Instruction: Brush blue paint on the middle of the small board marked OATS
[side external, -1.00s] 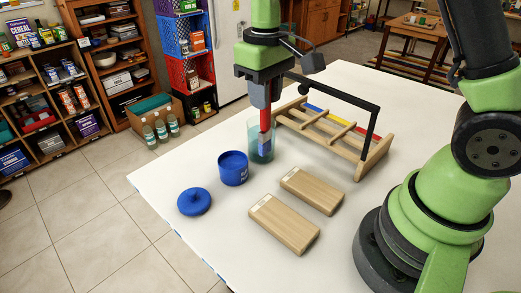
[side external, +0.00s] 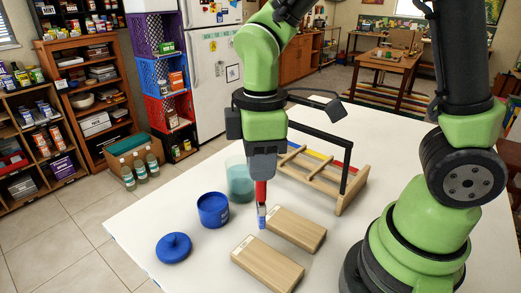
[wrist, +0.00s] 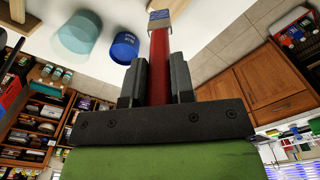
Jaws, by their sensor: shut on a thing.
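My gripper (side external: 262,178) is shut on the red handle of a paintbrush (side external: 261,193), which points down with blue at its tip. In the wrist view the red brush (wrist: 159,60) sits between the two jaws (wrist: 157,82). The tip is by the left end of the rear wooden board (side external: 298,228); I cannot tell whether it touches. A second wooden board (side external: 268,266) lies in front. Each is pale with a small white label at its left end, too small to read, so I cannot tell which is OATS. An open blue paint pot (side external: 213,211) stands left of the brush.
A glass of teal liquid (side external: 240,182) stands behind the pot. The pot's blue lid (side external: 174,248) lies at the front left. A wooden rack (side external: 345,196) with a black bar stands behind the boards. The white table (side external: 130,232) is clear at the left.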

